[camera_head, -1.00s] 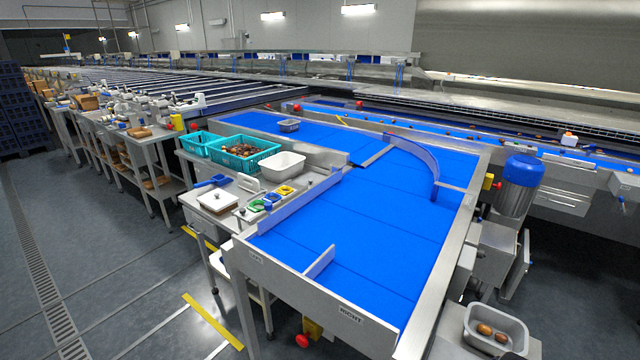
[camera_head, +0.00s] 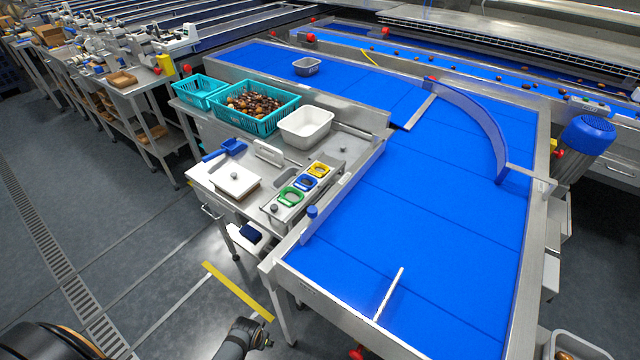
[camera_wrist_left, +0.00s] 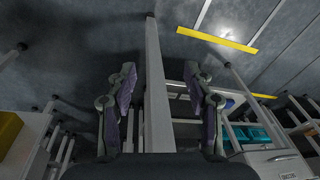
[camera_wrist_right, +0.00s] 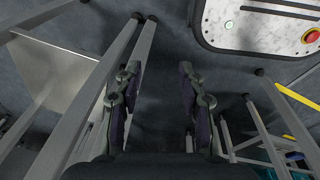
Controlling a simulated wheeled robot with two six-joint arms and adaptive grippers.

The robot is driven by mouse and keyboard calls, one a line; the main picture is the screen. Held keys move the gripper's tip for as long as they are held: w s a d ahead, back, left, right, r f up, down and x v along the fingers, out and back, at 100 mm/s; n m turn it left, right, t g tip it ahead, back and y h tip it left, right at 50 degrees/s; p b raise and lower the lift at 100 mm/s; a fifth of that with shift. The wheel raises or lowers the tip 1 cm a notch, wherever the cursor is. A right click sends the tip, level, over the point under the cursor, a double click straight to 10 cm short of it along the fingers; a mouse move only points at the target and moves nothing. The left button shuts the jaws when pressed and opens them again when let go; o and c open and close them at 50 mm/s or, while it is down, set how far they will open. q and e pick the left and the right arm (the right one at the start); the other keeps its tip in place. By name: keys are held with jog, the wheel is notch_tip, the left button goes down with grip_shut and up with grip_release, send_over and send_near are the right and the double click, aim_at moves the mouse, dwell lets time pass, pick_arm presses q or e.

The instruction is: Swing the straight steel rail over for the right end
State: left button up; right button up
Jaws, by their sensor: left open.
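The straight steel rail (camera_head: 388,293) is a short, thin, pale bar standing on the blue belt (camera_head: 440,235) near its front end. It runs at a slant, apart from both side walls. My left gripper (camera_wrist_left: 160,85) is open and empty in the left wrist view, with a table leg and the floor behind its fingers. My right gripper (camera_wrist_right: 160,85) has its fingers apart with nothing between them, and dark floor and metal legs show behind. Neither wrist view shows the rail. Part of my arm (camera_head: 240,338) shows at the bottom of the head view.
A curved blue guide (camera_head: 480,115) and a short steel bar (camera_head: 420,110) stand farther up the belt. A side table holds teal baskets (camera_head: 250,122), a white tub (camera_head: 305,138) and coloured rings. A blue motor (camera_head: 588,135) stands right.

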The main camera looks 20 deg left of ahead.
pick_arm(q)
jog(key=w+d+r+p, duration=0.1)
jog(key=w+r+p, duration=0.1)
jog(key=r, duration=0.7)
jog(key=w+r+p, duration=0.2)
jog(key=w+r, duration=0.1)
jog(key=r, duration=0.5)
notch_tip(320, 180, up, 28)
jog(key=m+g+p, duration=0.2)
jog(key=m+p, duration=0.1)
jog(key=p, duration=0.2)
send_over(312, 209)
jog(key=shift+h, duration=0.4)
notch_tip(312, 209, down, 9)
jog(key=shift+f+p, duration=0.15)
jog(key=shift+p, duration=0.8)
jog(key=shift+f, duration=0.3)
pick_arm(e)
notch_tip(312, 209, up, 12)
jog(key=s, duration=0.2)
jog(key=shift+s+d+r, duration=0.25)
jog(key=shift+d, duration=0.1)
pick_arm(q)
grip_shut()
